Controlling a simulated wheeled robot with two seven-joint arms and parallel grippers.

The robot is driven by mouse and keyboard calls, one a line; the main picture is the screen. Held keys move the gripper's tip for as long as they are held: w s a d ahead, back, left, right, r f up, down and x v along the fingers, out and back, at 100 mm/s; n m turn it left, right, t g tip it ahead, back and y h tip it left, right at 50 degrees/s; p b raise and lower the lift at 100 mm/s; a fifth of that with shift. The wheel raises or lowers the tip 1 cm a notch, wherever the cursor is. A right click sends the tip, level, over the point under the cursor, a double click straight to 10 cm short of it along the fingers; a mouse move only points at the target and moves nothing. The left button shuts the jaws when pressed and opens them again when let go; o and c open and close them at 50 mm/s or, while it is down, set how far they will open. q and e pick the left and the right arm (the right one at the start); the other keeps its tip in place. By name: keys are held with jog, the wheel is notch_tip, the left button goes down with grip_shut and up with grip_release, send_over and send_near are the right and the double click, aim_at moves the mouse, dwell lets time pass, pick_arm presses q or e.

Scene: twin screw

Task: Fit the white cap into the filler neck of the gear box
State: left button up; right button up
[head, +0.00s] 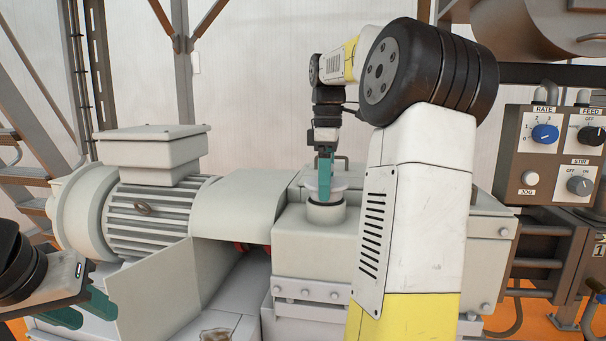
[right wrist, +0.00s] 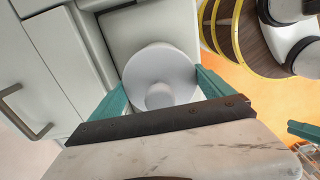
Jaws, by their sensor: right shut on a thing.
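The white cap (head: 339,186) is a pale disc, directly above or on the round filler neck (head: 326,214) on top of the gear box (head: 290,240). I cannot tell whether it is seated. My right gripper (head: 324,178) points down and is shut on the cap. In the right wrist view the cap (right wrist: 160,68) shows its disc and central knob between the teal fingers (right wrist: 160,96); it hides the neck there. My left gripper (head: 82,309) is at the lower left, its teal fingers apart and empty, away from the gear box.
A grey motor (head: 145,205) stands left of the gear box, joined by a curved cover (head: 237,205). A control panel (head: 560,155) with knobs is at the right. A metal handle (head: 342,163) rises behind the neck. My right arm hides part of the gear box.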

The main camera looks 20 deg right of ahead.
jog(key=shift+f, duration=1.5)
jog(key=o, duration=1.3)
jog(key=shift+o, duration=0.2)
